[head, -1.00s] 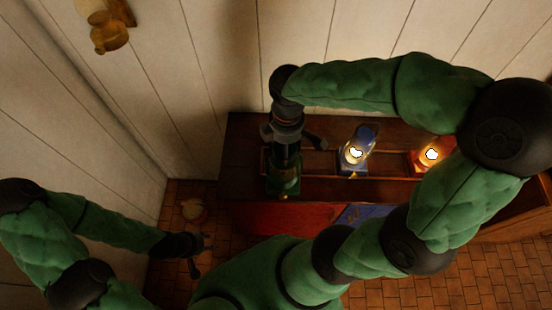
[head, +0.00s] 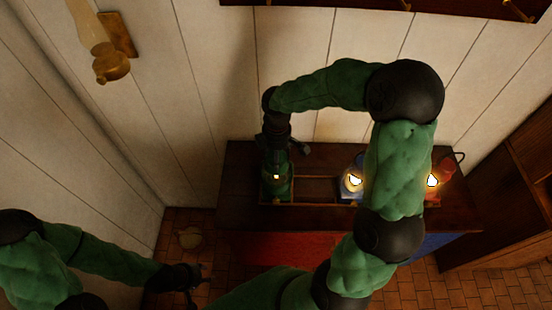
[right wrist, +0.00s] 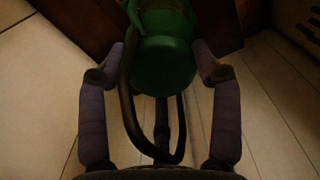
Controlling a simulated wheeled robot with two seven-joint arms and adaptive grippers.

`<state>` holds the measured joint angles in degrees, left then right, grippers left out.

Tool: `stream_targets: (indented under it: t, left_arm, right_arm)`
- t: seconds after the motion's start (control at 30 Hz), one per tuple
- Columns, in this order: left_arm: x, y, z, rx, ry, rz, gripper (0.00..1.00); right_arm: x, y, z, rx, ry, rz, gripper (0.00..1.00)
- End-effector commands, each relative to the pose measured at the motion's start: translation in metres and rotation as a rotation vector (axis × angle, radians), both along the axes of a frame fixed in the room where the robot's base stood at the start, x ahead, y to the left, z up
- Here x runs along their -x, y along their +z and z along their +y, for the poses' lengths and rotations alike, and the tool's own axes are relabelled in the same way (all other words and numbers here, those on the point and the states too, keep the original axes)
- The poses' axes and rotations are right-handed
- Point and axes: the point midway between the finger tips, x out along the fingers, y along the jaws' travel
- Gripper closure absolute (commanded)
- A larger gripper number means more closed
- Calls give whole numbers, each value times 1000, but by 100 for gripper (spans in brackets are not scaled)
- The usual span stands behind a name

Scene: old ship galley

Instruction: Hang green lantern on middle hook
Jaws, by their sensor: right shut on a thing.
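The green lantern (head: 276,186) is at the left end of the wooden tray in the head view, upright, with a small light. My right gripper (head: 276,138) is above it. In the right wrist view the green lantern (right wrist: 165,62) is between the fingers of my right gripper (right wrist: 158,72), with its dark handle loop hanging toward the palm. A dark rail (head: 330,6) crosses the top of the head view. It carries brass hooks, and the middle hook (head: 405,5) is only partly in frame. My left gripper (head: 192,284) is empty and low at the left, fingers apart.
A lit blue lantern (head: 351,184) and a lit red lantern (head: 438,182) stand to the right on the wooden table (head: 238,190). A brass wall lamp (head: 108,58) is at upper left. Wall between table and rail is clear. A wooden cabinet (head: 515,200) stands right.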

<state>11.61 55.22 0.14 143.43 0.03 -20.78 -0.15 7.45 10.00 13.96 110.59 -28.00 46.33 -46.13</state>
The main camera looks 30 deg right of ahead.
Motion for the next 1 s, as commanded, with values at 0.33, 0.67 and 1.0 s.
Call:
stream_targets:
  t: [0.33,0.67,1.0]
  left_arm:
    - [0,-1,0,0,0,0,60]
    - [0,1,0,0,0,0,60]
    - [0,-2,0,0,0,0,60]
  right_arm:
    - [-14,-16,-5,1,0,-2,94]
    - [-15,-42,-6,1,0,-5,94]
    - [-15,-46,-6,0,0,-4,94]
